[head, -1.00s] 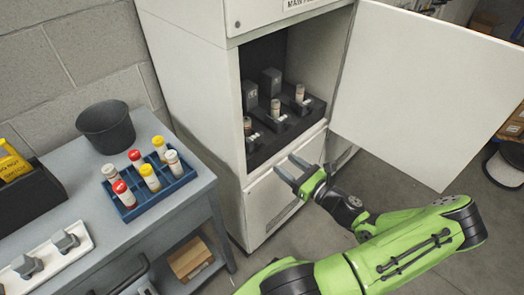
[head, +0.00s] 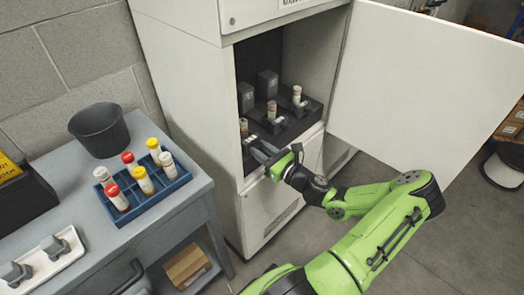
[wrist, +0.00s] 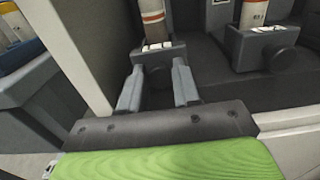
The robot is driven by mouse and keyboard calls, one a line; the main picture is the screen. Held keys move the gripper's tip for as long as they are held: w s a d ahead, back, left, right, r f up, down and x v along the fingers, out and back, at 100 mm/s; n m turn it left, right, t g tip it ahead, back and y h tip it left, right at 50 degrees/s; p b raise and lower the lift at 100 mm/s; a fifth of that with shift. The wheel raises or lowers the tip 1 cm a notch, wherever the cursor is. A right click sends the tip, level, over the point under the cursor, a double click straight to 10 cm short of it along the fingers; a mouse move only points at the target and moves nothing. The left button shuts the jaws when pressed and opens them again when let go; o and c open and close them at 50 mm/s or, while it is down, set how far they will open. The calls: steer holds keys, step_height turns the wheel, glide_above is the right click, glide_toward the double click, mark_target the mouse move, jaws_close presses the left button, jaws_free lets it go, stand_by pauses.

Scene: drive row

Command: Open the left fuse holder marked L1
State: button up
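Inside the cabinet, the left fuse holder (wrist: 157,55) is dark grey with a small white label too blurred to read. A pale fuse with a red-brown band (wrist: 153,14) stands tilted out of it. In the head view the holder's fuse (head: 244,127) shows at the left of the row, the holder partly hidden. My gripper (wrist: 157,84) is open, its two grey fingers on either side of the holder's narrow front part, with gaps showing. In the head view my gripper (head: 265,153) is at the cabinet's front opening. I cannot tell whether the fingers touch the holder.
The middle holder (wrist: 262,48) stands close on the right with its fuse. The cabinet's left post (wrist: 82,50) is close on the left. The cabinet door (head: 425,85) stands wide open. A bench holds a blue fuse tray (head: 150,200) and a dark bin (head: 100,130).

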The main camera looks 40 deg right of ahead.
jaws_close()
steer(key=s+p, duration=0.4)
steer(key=s, duration=1)
steer(key=shift+s+d, duration=0.2)
steer(key=shift+s, duration=0.1)
steer(key=o, duration=0.8)
jaws_free()
steer(key=shift+c, duration=0.2)
